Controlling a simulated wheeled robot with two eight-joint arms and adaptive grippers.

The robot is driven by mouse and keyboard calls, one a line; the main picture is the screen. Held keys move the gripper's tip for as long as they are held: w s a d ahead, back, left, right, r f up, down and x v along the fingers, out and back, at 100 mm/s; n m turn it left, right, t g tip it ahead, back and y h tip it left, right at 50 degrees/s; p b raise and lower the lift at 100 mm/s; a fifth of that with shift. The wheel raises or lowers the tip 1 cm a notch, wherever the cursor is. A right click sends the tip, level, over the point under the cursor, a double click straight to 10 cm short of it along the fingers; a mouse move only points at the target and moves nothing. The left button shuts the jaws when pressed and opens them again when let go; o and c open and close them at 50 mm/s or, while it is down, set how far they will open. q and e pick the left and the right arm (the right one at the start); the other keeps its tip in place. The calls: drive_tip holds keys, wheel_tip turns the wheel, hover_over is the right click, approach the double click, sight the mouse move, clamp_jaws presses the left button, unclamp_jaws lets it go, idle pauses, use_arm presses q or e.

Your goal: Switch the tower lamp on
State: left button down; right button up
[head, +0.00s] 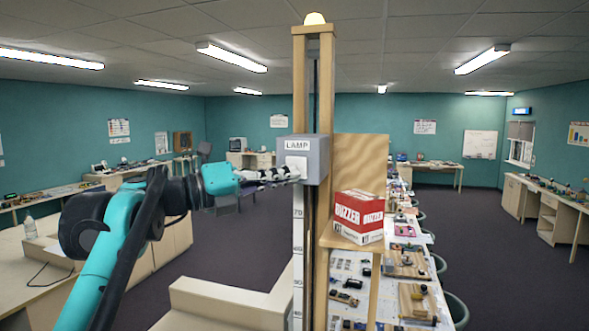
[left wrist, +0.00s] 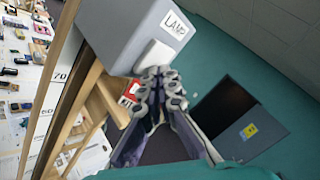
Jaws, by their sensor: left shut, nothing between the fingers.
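A wooden tower (head: 299,80) stands upright in the middle of the head view. A pale yellow dome lamp (head: 315,18) sits on its top; I cannot tell surely if it is lit. A grey box (head: 317,155) on the tower bears a LAMP label and a white switch plate (head: 296,162). The plate also shows in the left wrist view (left wrist: 154,54). My left gripper (head: 293,177) is shut and empty, its tips at the plate's lower part, touching it or very close. The fingertips (left wrist: 158,76) hide part of the switch. My right gripper is not in view.
A red and white BUZZER box (head: 358,217) stands on a wooden shelf (head: 345,241) at the tower's right, below the grey box. A long table (head: 437,300) with several small parts runs behind. A low cream block (head: 215,303) is in front at left.

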use_arm(q)
drive_tip(key=s, duration=0.2)
drive_tip(key=s+a, duration=0.1)
drive_tip(key=s, duration=0.2)
drive_tip(key=shift+s+a, duration=0.3)
drive_tip(key=shift+a, duration=0.1)
